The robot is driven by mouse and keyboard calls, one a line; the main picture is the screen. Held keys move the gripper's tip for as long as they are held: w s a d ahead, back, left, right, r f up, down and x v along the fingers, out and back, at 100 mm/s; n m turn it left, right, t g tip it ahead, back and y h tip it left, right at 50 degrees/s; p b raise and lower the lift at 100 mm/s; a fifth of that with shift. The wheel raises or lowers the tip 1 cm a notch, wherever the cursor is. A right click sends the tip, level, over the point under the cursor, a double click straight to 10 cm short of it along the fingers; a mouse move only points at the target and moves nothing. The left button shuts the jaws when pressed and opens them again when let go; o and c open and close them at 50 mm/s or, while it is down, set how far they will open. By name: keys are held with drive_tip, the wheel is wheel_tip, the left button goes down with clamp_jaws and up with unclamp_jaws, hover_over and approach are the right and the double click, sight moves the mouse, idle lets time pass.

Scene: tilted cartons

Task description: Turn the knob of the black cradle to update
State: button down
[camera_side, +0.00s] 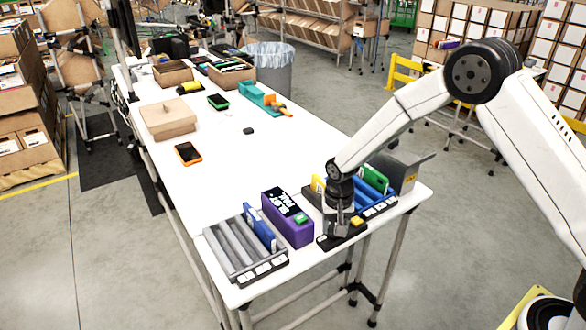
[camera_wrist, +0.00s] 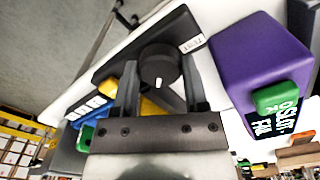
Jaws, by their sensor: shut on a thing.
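The black cradle (camera_side: 328,244) is a low dark base at the table's near right edge, between a purple box and a blue slotted rack. In the wrist view the cradle (camera_wrist: 118,66) runs diagonally and carries a small white label. Its round black knob (camera_wrist: 159,60) has a short white mark on its face. My gripper (camera_wrist: 161,78) has one finger on each side of the knob and is shut on it. In the side view my gripper (camera_side: 343,222) points down at the cradle and hides the knob. A yellow piece (camera_side: 357,221) shows beside my gripper.
The purple box (camera_side: 287,217) with a dark display and green button stands close on the left. A grey slotted rack (camera_side: 238,250) is beyond it. The blue rack (camera_side: 372,194) holds a green item on the right. The middle of the white table (camera_side: 255,160) is mostly clear.

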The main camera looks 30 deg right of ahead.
drive_tip(key=shift+c, duration=0.5)
unclamp_jaws()
drive_tip(key=shift+r, duration=0.15)
drive_tip(key=shift+r, duration=3.8)
drive_tip(key=s+d+r+n+t, duration=0.1)
drive_tip(key=s+d+r+n, duration=0.1)
drive_tip(key=s, duration=0.7)
drive_tip(key=s+d+r+n+t, duration=0.1)
drive_tip(key=s+n, duration=0.3)
drive_tip(key=s, duration=0.5)
drive_tip(key=shift+s+d+r+t, duration=0.3)
drive_tip(key=shift+d+r, duration=0.5)
drive_tip(key=shift+r, duration=0.05)
